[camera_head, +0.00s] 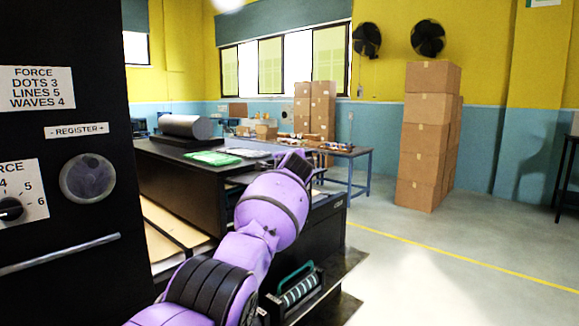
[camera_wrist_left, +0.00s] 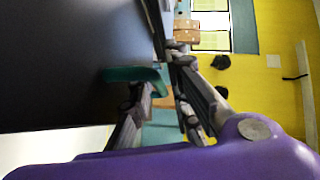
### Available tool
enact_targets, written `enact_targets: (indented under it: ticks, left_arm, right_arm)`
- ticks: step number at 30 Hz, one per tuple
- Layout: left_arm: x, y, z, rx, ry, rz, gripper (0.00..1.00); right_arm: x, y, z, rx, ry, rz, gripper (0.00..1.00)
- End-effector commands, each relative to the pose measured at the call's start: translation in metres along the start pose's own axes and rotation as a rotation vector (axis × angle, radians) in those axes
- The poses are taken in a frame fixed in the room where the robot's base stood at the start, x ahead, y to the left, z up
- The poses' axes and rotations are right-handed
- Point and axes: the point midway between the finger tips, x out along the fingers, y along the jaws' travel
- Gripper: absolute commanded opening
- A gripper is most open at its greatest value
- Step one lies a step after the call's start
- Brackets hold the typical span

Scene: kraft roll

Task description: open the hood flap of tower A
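A teal handle (camera_wrist_left: 135,74) stands out from a large dark panel (camera_wrist_left: 65,60) in the left wrist view. My left gripper (camera_wrist_left: 162,95) is open, its two grey fingers apart. The handle's end reaches close to the gap between them; I cannot tell whether they touch it. In the head view my purple arm crosses the middle, and its gripper fingers cannot be made out. No tower marked A can be read, and the hood flap's position cannot be told. My right gripper is out of view.
A black cabinet (camera_head: 95,230) with a dial and labels fills the left of the head view. A black bench (camera_head: 180,160) and a low unit with a teal handle (camera_head: 296,270) stand beside my arm. Stacked cartons (camera_head: 428,135) stand behind.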

Motion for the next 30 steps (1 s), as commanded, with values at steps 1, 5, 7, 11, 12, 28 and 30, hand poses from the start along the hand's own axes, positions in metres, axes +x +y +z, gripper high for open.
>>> enact_targets:
  ticks: [1,5,7,11,12,28,30]
  left_arm:
    - [-0.002,0.001,0.0,0.0,0.001,-0.001,0.17]
    - [-0.01,0.0,0.0,-0.002,0.0,-0.003,0.17]
    - [-0.017,0.001,0.0,-0.002,0.001,-0.002,0.17]
    - [-0.032,0.001,0.0,-0.002,0.002,-0.002,0.17]
    - [-0.037,0.001,-0.001,-0.003,0.003,-0.002,0.17]
    - [-0.111,-0.001,0.0,-0.001,0.002,-0.002,0.17]
    - [-0.115,0.0,0.0,0.0,0.001,-0.001,0.17]
  right_arm:
    - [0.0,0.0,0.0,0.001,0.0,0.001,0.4]
    - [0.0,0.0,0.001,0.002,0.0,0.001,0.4]
    - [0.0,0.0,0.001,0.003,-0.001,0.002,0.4]
    - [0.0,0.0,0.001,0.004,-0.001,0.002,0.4]
    - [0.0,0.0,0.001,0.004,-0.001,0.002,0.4]
    - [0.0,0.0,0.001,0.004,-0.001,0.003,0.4]
    - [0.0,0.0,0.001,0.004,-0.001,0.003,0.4]
